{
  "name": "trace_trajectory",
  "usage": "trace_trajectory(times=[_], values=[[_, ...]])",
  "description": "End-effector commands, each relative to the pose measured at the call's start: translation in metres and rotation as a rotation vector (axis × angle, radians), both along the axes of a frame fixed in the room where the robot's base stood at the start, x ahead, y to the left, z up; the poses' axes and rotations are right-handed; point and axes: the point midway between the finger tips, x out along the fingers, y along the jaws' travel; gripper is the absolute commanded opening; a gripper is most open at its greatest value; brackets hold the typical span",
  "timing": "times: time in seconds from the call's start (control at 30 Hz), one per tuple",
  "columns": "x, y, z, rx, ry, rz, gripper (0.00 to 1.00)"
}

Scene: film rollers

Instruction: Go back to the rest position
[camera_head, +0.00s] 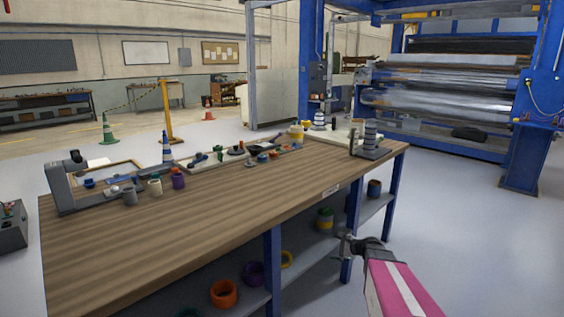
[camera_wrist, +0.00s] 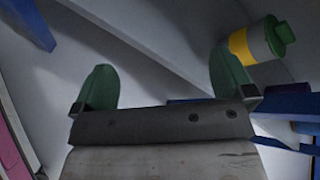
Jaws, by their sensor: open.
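My gripper (camera_head: 344,243) is low in front of the right part of the workbench (camera_head: 190,215), beside its blue legs and below the tabletop. In the wrist view its two green fingertips (camera_wrist: 160,85) stand wide apart with nothing between them. My pink and white arm reaches in from the lower right of the head view. A green and yellow container (camera_head: 325,220) stands on the lower shelf near the gripper.
The tabletop holds several small rollers, tools and trays along its far side. The lower shelf holds an orange ring (camera_head: 223,293), a purple ring (camera_head: 253,273) and a dark pot (camera_head: 374,188). A large roller machine (camera_head: 445,85) stands behind. Grey floor (camera_head: 470,240) at the right is clear.

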Motion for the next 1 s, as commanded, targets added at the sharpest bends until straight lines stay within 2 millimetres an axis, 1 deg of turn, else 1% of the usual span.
trace_trajectory(times=[0.03, 0.1, 0.17, 0.2, 0.27, 0.3, 0.37, 0.4, 0.5, 0.6, 0.7, 0.77, 1.0], values=[[-0.025, 0.02, 0.007, -0.096, -0.015, 0.094, 1.0], [-0.05, 0.038, 0.009, -0.234, -0.036, 0.225, 1.0], [-0.072, 0.05, 0.01, -0.349, -0.052, 0.339, 1.0], [-0.086, 0.057, 0.012, -0.423, -0.063, 0.417, 1.0], [-0.108, 0.064, 0.014, -0.534, -0.077, 0.532, 1.0], [-0.122, 0.067, 0.016, -0.605, -0.086, 0.611, 1.0], [-0.143, 0.07, 0.019, -0.713, -0.099, 0.729, 1.0], [-0.157, 0.071, 0.022, -0.782, -0.104, 0.807, 1.0], [-0.186, 0.069, 0.031, -0.94, -0.115, 0.992, 1.0], [-0.208, 0.063, 0.039, -1.065, -0.116, 1.142, 1.0], [-0.221, 0.058, 0.047, -1.15, -0.112, 1.247, 1.0], [-0.224, 0.056, 0.049, -1.173, -0.111, 1.275, 1.0], [-0.224, 0.056, 0.049, -1.173, -0.111, 1.275, 1.0]])
